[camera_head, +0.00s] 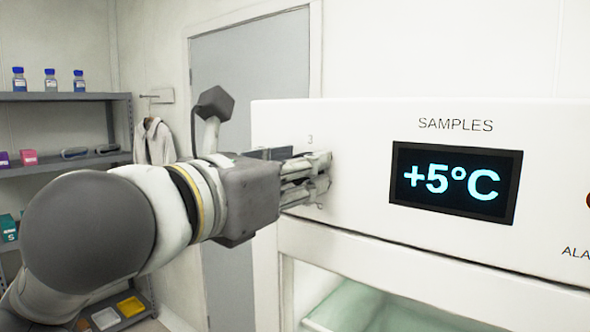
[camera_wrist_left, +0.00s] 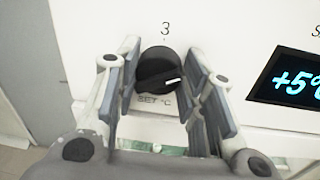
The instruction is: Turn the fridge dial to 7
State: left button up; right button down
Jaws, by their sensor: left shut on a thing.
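The fridge dial (camera_wrist_left: 158,70) is a round black knob on the white front panel. It shows in the left wrist view between my left fingers, with its white mark pointing right and slightly up. A "3" is printed above it and "SET °C" below. My left gripper (camera_head: 318,178) is shut on the dial, its fingertips at the panel. In the head view the gripper hides the dial, and only the "3" shows above. No 7 is readable in either view. My right gripper is not in view.
The fridge panel (camera_head: 360,118) carries a display (camera_head: 455,182) reading +5°C under the word SAMPLES. A red round part (camera_head: 588,200) is cut off at the right edge. Shelves (camera_head: 65,97) with bottles stand at the far left, and a coat (camera_head: 155,142) hangs beside a grey door (camera_head: 250,75).

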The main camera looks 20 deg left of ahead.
pick_arm(q)
jog(key=shift+f+b, duration=0.1)
jog(key=shift+b, duration=0.35)
jog(key=m+b, duration=0.2)
jog(key=b, duration=0.1)
jog(key=m+b, duration=0.3)
jog(key=b, duration=0.1)
jog(key=shift+f+m, duration=0.2)
jog(key=shift+m, duration=0.1)
jog(key=shift+m+b, duration=0.9)
jog(key=m+b, duration=0.2)
jog(key=m, duration=0.2)
jog(key=shift+d+r+m+h, duration=0.1)
jog(key=shift+m+h, duration=0.3)
jog(key=o, duration=1)
